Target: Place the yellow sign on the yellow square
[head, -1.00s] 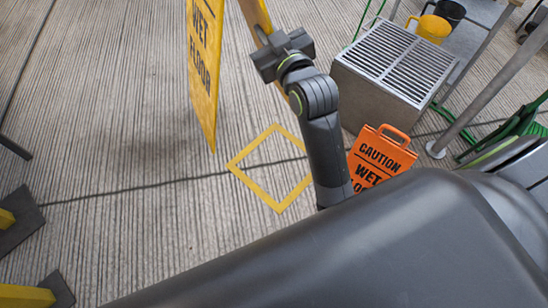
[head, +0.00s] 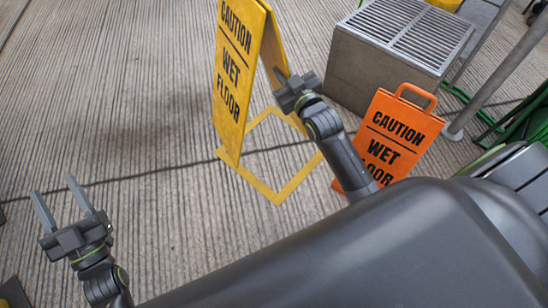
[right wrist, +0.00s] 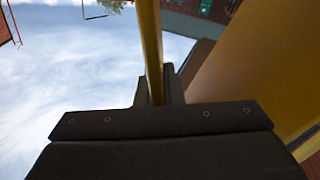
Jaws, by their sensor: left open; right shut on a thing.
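The yellow "Caution Wet Floor" sign (head: 232,85) stands spread like an A-frame in the head view. Its lower front edge shows over the left part of the yellow square outline (head: 279,194) on the floor. I cannot tell whether it touches the floor. My right gripper (head: 285,82) is shut on the sign's right-hand panel. In the right wrist view a yellow edge of the sign (right wrist: 149,40) runs between the fingers, and a wide yellow panel (right wrist: 235,70) is at the right. My left gripper (head: 62,205) is open and empty at the lower left, away from the sign.
An orange caution sign (head: 397,135) stands right of the square, close to my right arm. A grey box with a grated top (head: 400,60) is behind it. A metal pole (head: 500,72) and green items (head: 522,120) are at the right.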

